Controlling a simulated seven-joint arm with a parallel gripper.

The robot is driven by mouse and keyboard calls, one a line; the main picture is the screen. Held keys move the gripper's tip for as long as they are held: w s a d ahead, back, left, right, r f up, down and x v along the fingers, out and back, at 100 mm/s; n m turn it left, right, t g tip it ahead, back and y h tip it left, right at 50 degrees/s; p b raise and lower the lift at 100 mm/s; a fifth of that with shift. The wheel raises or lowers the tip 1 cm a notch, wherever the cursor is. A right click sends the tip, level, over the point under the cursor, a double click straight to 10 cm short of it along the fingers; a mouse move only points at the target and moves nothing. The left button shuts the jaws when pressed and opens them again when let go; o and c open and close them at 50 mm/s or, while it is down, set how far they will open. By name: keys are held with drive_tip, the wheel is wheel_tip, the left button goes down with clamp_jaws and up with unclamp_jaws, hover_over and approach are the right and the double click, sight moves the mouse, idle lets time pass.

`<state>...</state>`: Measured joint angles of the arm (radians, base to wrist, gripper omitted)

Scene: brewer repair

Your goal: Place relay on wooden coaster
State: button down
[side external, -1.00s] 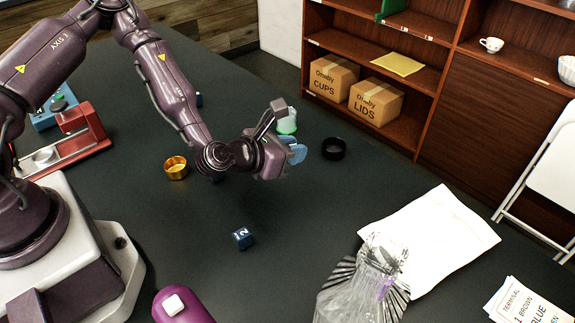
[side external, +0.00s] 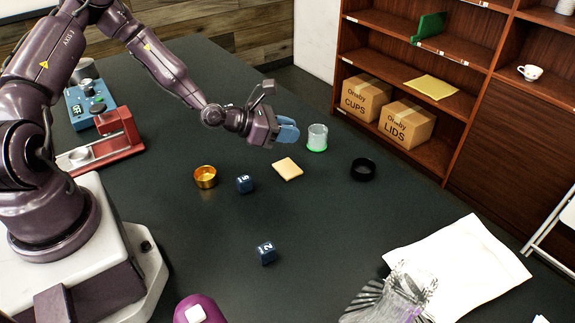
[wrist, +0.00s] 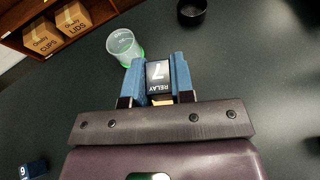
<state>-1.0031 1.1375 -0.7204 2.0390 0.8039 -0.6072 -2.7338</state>
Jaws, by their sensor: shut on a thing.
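The relay (wrist: 158,74) is a dark block with a white label reading RELAY and 7. It sits between the blue fingers of my gripper (wrist: 157,72) in the wrist view, and the gripper is shut on it. In the side view my gripper (side external: 287,131) is raised over the table, and the relay is hidden there by the fingers. The wooden coaster (side external: 287,169) is a flat tan square lying bare on the dark table, below my gripper in the picture. A small tan patch, likely the coaster (wrist: 162,102), shows just under the relay in the wrist view.
A brass cup (side external: 205,177) and blue numbered blocks (side external: 245,184) (side external: 267,252) are left and in front. A white cloth (side external: 458,265) lies front right.

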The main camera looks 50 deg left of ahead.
sight(287, 168)
wheel_tip(287, 168, down, 8)
drive_tip(key=shift+r, duration=0.1)
idle(0.4)
drive_tip(key=c, duration=1)
unclamp_jaws()
drive_tip(key=shift+f, duration=0.2)
drive_tip(key=shift+r, duration=0.15)
